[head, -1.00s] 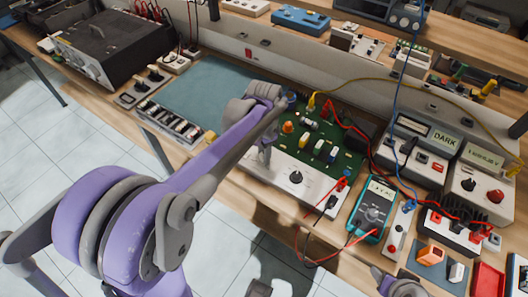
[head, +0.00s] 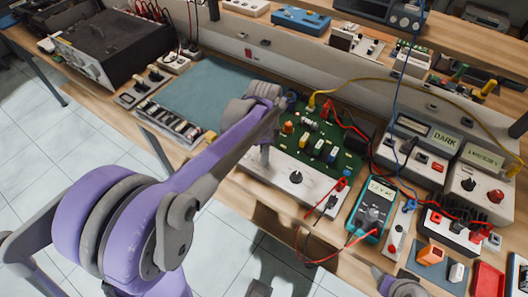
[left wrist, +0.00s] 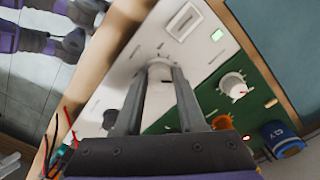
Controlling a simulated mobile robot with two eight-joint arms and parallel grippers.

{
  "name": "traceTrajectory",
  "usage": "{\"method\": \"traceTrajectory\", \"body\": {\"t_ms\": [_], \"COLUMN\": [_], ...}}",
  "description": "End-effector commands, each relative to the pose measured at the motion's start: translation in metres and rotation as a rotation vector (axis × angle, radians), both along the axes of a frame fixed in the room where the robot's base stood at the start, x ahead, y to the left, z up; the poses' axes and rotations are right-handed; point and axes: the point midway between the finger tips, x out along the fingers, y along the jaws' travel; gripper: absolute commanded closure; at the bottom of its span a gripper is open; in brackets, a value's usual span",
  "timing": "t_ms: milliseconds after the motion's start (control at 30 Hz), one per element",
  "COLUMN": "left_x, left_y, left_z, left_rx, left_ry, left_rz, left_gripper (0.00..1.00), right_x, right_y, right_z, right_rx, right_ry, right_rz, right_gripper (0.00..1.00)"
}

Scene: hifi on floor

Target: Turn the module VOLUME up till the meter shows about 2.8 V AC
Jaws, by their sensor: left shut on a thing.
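The module is a green circuit board (head: 335,150) with a white front panel (head: 318,190). My left gripper (head: 265,157) reaches down to the panel's left part. In the left wrist view its fingers (left wrist: 160,82) are shut on a pale round knob (left wrist: 158,67), with tick marks around it on the white panel. The fingers hide most of this knob. A black knob (head: 296,177) stands to the right on the same panel, apart from the gripper. The teal multimeter (head: 372,210) lies right of the module; its lit display (head: 381,190) is too small to read surely.
Red leads (head: 305,245) loop at the bench's front edge. A blue lead and a yellow lead (head: 430,85) hang over the instruments at right. A teal mat (head: 205,92) lies left of the module. Part of my right arm (head: 400,287) shows at the bottom.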

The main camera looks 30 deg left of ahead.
Motion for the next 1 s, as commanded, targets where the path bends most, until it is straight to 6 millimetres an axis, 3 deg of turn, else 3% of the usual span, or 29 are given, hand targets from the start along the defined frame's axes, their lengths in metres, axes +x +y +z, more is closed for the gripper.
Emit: {"method": "traceTrajectory", "body": {"t_ms": [33,167,567,1000], "left_x": [0.001,0.0,0.0,0.0], "left_y": [0.0,0.0,0.0,0.0], "left_z": [0.0,0.0,0.008,0.089], "left_rx": [0.0,0.0,0.0,0.0], "left_ry": [-0.001,-0.001,0.0,-0.001], "left_rz": [0.0,0.001,0.001,0.001], "left_gripper": [0.55,0.32,0.31,0.31], "right_x": [0.0,0.0,0.0,0.002], "right_y": [0.0,0.0,0.0,0.0], "right_z": [0.0,0.0,0.001,0.01], "right_rx": [0.0,0.0,0.0,0.0], "right_ry": [0.0,0.0,0.0,-0.004], "right_rz": [0.0,0.0,0.0,0.0], "right_gripper": [0.37,0.37,0.37,0.37]}}
